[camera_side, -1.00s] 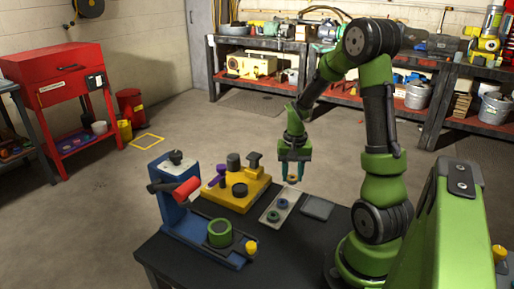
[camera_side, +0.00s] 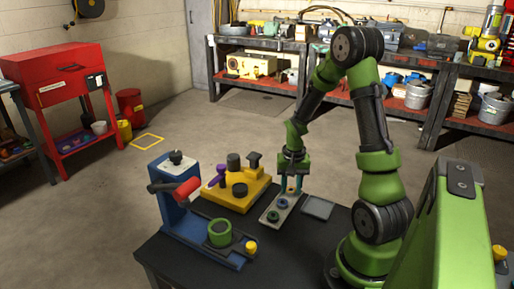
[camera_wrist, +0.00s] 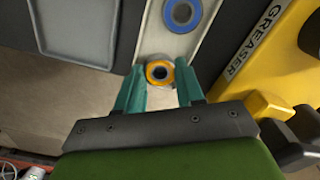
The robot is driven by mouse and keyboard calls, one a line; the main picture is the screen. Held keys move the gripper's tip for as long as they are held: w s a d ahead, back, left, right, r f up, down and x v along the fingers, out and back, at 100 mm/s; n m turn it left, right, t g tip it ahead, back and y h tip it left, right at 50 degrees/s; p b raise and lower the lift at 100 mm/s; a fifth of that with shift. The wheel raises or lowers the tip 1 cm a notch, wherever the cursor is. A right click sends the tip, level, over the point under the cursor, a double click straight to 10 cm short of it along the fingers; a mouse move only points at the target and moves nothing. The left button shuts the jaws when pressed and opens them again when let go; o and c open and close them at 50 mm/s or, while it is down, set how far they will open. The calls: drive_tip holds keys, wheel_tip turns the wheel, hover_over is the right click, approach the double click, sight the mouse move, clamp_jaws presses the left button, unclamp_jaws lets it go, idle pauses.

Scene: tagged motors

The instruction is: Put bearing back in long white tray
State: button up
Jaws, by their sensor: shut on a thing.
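My gripper (camera_side: 291,189) points down at the far end of the long white tray (camera_side: 266,217). In the wrist view, the teal fingers of my gripper (camera_wrist: 160,71) are shut on an orange-ringed bearing (camera_wrist: 151,74) with a dark centre. The bearing is over the near end of the tray (camera_wrist: 153,45) in that view; I cannot tell whether it touches the tray. A blue-ringed bearing (camera_wrist: 182,14) lies farther along the tray. The side view shows two bearings in the tray, one bluish (camera_side: 282,203) and one dark green (camera_side: 272,215).
A flat grey tray (camera_side: 318,208) lies to the right of the white tray. The yellow greaser (camera_side: 238,194) stands close on the left, and also shows in the wrist view (camera_wrist: 262,62). A blue press with a red part (camera_side: 187,215) stands farther left on the dark table.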

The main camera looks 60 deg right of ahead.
sight(291, 190)
drive_tip(key=o, duration=1)
drive_tip(key=shift+r, duration=0.1)
wheel_tip(291, 190, up, 12)
drive_tip(key=r, duration=0.1)
drive_tip(key=s+a+r+n+t, duration=0.1)
drive_tip(key=a+r+n+t, duration=0.1)
drive_tip(key=a, duration=0.6)
drive_tip(key=s+a+r+n+t+y, duration=0.1)
drive_tip(key=a+r+n+t, duration=0.1)
drive_tip(key=a, duration=0.6)
drive_tip(key=s+a+r+n+t+y, duration=0.1)
drive_tip(key=a+r+n+t, duration=0.2)
drive_tip(key=a+r, duration=0.3)
drive_tip(key=shift+a+r+n, duration=0.1)
drive_tip(key=shift+a+n, duration=0.5)
drive_tip(key=shift+a, duration=0.8)
